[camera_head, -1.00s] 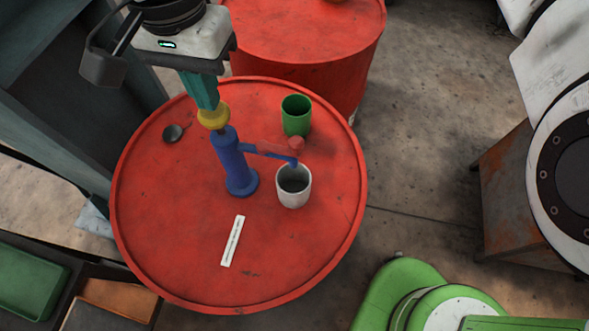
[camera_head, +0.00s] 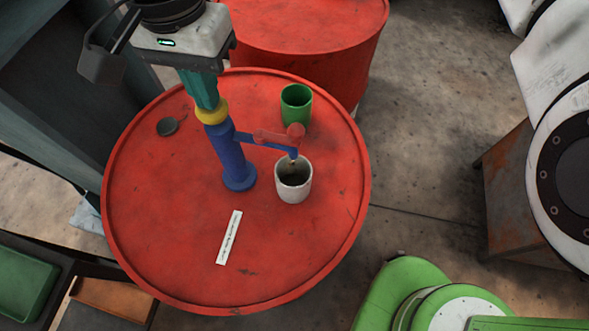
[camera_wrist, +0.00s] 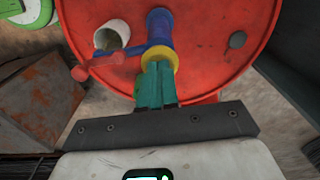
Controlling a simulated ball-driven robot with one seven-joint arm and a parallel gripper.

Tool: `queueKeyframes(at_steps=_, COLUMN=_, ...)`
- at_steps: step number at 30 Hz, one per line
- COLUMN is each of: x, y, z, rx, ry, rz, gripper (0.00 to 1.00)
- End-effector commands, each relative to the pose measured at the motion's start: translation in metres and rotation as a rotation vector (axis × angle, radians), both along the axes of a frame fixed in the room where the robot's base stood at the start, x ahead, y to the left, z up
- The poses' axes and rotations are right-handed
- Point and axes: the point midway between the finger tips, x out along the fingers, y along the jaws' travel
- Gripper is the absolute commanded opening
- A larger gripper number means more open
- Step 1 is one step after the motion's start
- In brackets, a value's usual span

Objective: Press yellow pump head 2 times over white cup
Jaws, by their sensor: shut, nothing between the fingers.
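The yellow pump head (camera_head: 211,111) tops a blue pump (camera_head: 232,160) standing on a red drum. My gripper (camera_head: 207,103) is shut and empty, its teal fingertips at the top of the yellow head, apparently touching it. In the wrist view, the yellow head (camera_wrist: 162,58) shows as a ring just beyond my fingertips (camera_wrist: 158,66). The blue spout (camera_head: 265,143) reaches right, its tip over the white cup (camera_head: 293,190). A small tan bit shows below the tip, too small to identify. The white cup also shows in the wrist view (camera_wrist: 112,35).
A green cup (camera_head: 296,106) stands behind the white cup. A red bar with a knob (camera_head: 295,130) lies near the spout. A dark round object (camera_head: 167,127) and a white labelled strip (camera_head: 229,237) are on the drum (camera_head: 160,220). Another red drum (camera_head: 310,45) stands behind.

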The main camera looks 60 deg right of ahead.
Motion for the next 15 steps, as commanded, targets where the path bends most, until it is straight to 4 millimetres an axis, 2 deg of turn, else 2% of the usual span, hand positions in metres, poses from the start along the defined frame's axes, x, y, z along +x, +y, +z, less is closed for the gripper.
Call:
queueKeyframes(at_steps=6, x=-0.0003, y=-0.0002, z=-0.0098, rx=-0.001, ry=0.002, rz=0.0, gripper=0.0)
queueKeyframes(at_steps=15, x=-0.0005, y=-0.0002, z=-0.0071, rx=-0.001, ry=0.002, rz=0.0, gripper=0.0)
